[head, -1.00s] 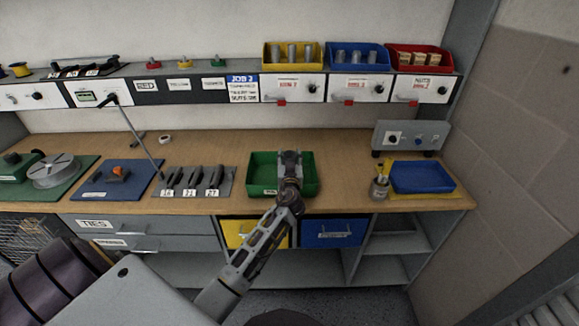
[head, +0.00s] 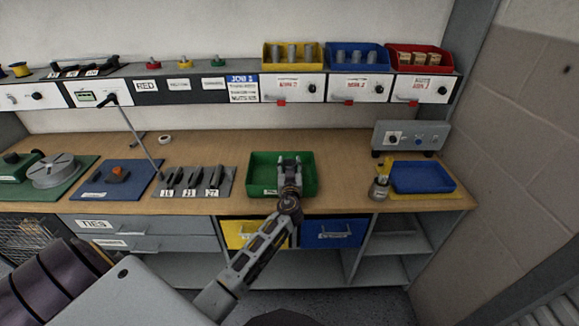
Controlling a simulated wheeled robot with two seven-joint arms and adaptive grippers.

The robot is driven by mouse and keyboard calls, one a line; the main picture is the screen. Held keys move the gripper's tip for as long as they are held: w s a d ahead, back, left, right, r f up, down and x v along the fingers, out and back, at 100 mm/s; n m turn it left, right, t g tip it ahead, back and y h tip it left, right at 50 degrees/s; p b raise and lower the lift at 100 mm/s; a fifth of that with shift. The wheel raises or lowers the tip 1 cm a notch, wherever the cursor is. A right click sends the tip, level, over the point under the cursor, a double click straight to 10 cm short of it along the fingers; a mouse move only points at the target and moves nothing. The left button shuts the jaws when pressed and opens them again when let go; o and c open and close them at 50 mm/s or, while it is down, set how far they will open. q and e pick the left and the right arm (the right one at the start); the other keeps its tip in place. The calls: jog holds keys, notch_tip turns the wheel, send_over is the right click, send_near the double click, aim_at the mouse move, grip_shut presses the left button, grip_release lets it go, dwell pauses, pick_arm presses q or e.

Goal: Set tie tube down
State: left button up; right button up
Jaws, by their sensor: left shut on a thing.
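My left gripper (head: 290,160) is over the green tray (head: 258,190) on the wooden bench, with its fingers toward the back of the tray. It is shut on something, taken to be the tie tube. The gripper hides the held thing, so I cannot make out its shape or whether it touches the tray. The tray's visible floor looks empty. My right gripper is not in view.
Left of the tray is a grey holder (head: 228,190) with several dark tools. A blue tray (head: 422,178) and a small pot (head: 379,188) stand at right, below a grey control box (head: 410,136). The bench between the green tray and pot is clear.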

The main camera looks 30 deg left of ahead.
pick_arm(q)
jog(key=shift+f, duration=0.1)
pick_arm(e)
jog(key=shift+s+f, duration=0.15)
pick_arm(q)
jog(key=o, duration=1)
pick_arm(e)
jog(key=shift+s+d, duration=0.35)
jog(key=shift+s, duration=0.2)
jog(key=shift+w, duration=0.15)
